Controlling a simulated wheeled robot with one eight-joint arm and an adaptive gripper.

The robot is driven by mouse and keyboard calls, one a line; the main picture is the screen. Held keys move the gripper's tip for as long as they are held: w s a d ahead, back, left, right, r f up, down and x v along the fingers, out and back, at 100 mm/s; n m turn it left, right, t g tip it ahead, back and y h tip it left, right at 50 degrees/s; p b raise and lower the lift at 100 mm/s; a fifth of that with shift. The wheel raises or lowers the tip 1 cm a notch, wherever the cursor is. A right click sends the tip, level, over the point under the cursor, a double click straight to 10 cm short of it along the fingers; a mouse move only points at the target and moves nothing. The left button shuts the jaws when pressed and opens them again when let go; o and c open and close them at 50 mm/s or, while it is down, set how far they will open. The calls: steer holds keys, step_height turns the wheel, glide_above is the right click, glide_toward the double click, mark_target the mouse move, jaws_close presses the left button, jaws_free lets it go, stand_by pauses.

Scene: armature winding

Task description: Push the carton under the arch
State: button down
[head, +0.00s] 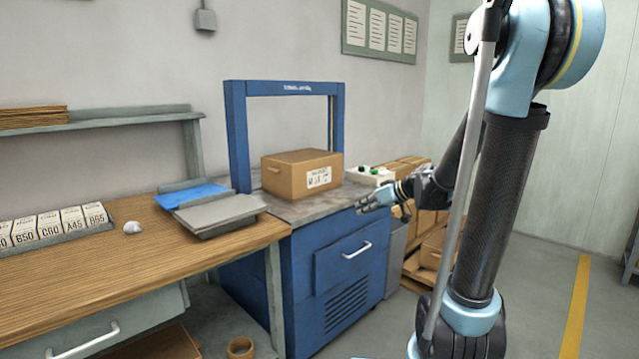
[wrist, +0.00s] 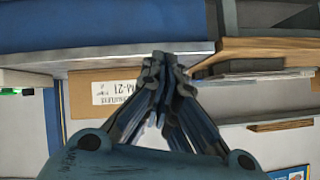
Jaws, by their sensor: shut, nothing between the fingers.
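The carton (head: 302,174) is a closed brown box with a white label on its front side. It sits upright on the grey top of the blue strapping machine (head: 335,262), in front of the blue arch (head: 238,135) and between its posts as seen in the head view. In the wrist view the carton (wrist: 85,97) shows its label, partly hidden by my fingers. My gripper (head: 362,206) is shut and empty, in front and to the right of the carton. In the wrist view my gripper (wrist: 160,62) has its fingertips together. I see a gap between it and the carton in the head view.
A wooden bench (head: 150,245) with a blue folder (head: 193,195) and grey plates (head: 220,213) adjoins the machine on the left. A small control box (head: 368,177) with a green button stands right of the carton. Stacked cartons (head: 432,245) stand behind my gripper.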

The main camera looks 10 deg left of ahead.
steer(key=w+a+n+t+y, duration=0.25)
steer(key=w+t+y, duration=0.25)
steer(key=w, duration=1.4)
steer(key=x, duration=1.3)
steer(key=shift+w+a+f, duration=0.15)
steer(key=shift+a+f, duration=0.15)
